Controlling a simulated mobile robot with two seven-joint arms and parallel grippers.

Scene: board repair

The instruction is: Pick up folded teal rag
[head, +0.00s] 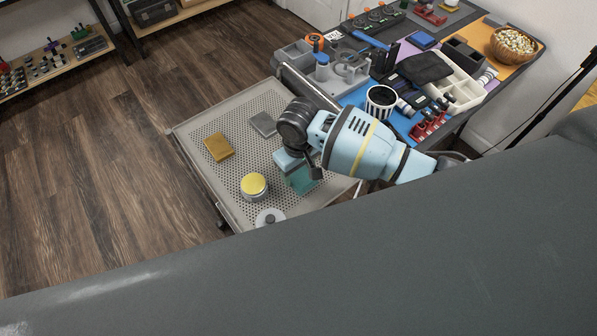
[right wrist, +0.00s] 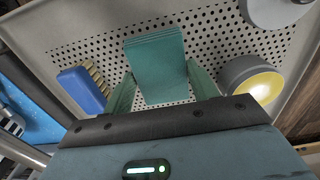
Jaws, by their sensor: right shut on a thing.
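The folded teal rag (head: 304,183) is at the right side of the perforated metal tray (head: 205,124), partly covered by my right gripper (head: 291,164) in the head view. In the right wrist view the rag (right wrist: 156,62) is a flat, layered teal stack between the two fingers of my right gripper (right wrist: 160,84), which are shut on it. The perforated surface lies behind it; I cannot tell whether the rag still touches it. My left gripper is not in view.
On the tray are an ochre block (head: 219,147), a grey block (head: 263,124), a yellow-topped round container (head: 254,186) and a pale round piece (head: 269,217). A blue brush (right wrist: 82,90) lies left of the rag in the wrist view. A crowded workbench (head: 400,125) stands beyond.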

